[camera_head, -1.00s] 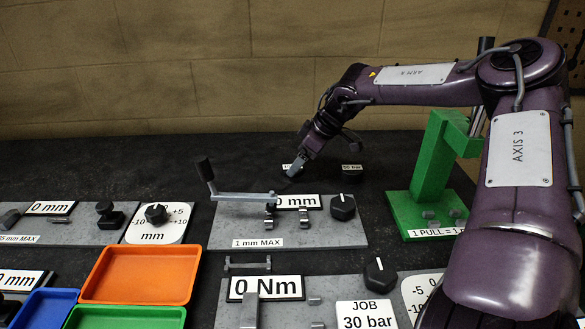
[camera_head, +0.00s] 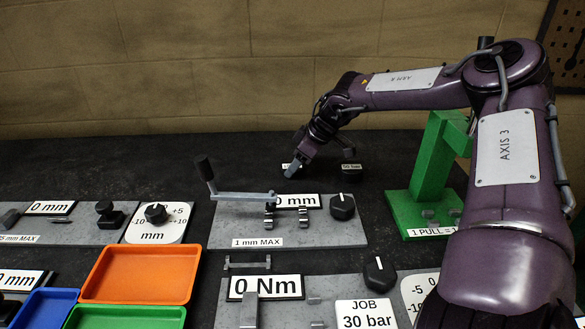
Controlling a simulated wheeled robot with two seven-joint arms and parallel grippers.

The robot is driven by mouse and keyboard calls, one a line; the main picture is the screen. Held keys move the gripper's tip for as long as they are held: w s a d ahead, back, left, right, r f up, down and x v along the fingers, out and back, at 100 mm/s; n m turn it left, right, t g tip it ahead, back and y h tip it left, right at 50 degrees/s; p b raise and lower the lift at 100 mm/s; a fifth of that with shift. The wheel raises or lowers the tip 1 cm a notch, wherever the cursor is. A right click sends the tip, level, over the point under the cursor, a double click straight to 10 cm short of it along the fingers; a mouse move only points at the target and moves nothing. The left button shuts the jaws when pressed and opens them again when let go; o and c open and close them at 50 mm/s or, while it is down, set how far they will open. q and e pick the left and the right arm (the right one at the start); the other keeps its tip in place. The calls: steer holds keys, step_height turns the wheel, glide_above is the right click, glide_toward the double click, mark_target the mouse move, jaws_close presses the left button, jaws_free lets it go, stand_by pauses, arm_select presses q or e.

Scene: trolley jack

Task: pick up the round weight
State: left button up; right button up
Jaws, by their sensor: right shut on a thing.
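My right gripper (camera_head: 291,172) reaches down at the back of the table, left of the green jack stand. It is shut on a small dark round weight, of which I see little more than a white label (camera_head: 284,167) beside the finger. The gripper and the dark table hide most of it, and I cannot tell whether it is clear of the table. A second dark round weight (camera_head: 351,175) with a white label reading about 50 bar stands to the right, apart from the gripper. My left gripper is not in view.
The green jack stand (camera_head: 434,165) is close to my right arm. A grey plate (camera_head: 235,235) with a crank and black knob lies in front of the gripper. Orange (camera_head: 140,275), green and blue trays are front left. The back left tabletop is clear.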

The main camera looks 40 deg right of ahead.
steer(key=shift+r, duration=0.1)
step_height(320, 180, up, 20)
stand_by(0.5)
